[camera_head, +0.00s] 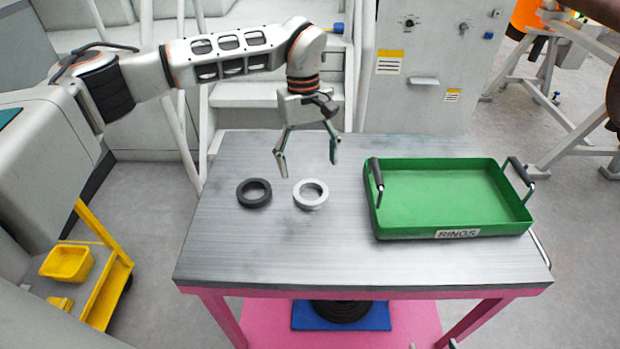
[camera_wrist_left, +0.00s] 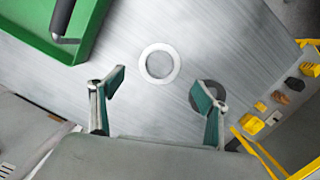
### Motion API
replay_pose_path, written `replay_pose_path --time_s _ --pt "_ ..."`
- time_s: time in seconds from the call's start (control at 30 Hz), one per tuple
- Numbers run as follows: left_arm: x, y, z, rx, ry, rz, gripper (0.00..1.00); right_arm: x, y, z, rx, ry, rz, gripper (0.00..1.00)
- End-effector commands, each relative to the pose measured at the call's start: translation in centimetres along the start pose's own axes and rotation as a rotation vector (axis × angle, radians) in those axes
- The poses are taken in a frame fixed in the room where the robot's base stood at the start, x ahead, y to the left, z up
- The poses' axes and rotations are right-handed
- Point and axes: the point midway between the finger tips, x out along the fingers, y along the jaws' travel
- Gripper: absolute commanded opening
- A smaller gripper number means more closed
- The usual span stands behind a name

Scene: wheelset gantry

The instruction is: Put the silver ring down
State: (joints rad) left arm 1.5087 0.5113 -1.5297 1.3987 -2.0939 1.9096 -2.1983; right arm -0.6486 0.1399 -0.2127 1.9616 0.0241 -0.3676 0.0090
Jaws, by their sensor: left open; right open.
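The silver ring (camera_head: 311,204) lies flat on the grey table top (camera_head: 330,265), between a dark ring and the green tray. It also shows in the left wrist view (camera_wrist_left: 159,79), ahead of the fingertips and apart from them. My left gripper (camera_head: 308,166) is open and empty above the table, over and slightly behind the silver ring. Its two fingers stand wide apart in the left wrist view (camera_wrist_left: 160,90). At the bottom edge of the head view, small tips (camera_head: 432,345) show, probably part of my right gripper; its jaws are barely visible.
The dark ring (camera_head: 242,197) lies left of the silver ring. A green tray (camera_head: 455,234) labelled RINGS, with two black handles, stands at the table's right and looks empty. The table's front strip is clear. A yellow cart (camera_head: 100,290) stands at the left on the floor.

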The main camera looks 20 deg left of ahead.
Motion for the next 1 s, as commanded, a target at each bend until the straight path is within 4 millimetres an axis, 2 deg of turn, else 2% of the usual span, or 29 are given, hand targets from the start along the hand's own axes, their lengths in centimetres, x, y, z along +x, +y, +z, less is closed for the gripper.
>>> replay_pose_path --time_s 0.1,0.33,1.0 --pt "-2.3 0.0 -0.1 -0.001 0.003 0.002 0.75 0.1 0.0 0.1 0.0 0.0 0.0 0.58" --pt "-4.5 0.0 0.0 0.0 0.0 0.0 0.75 0.1 0.0 0.1 0.0 0.0 0.0 0.58" --pt "-4.8 0.0 0.0 0.0 -0.001 0.0 0.75 0.2 0.1 -0.1 0.0 0.003 0.001 0.58"
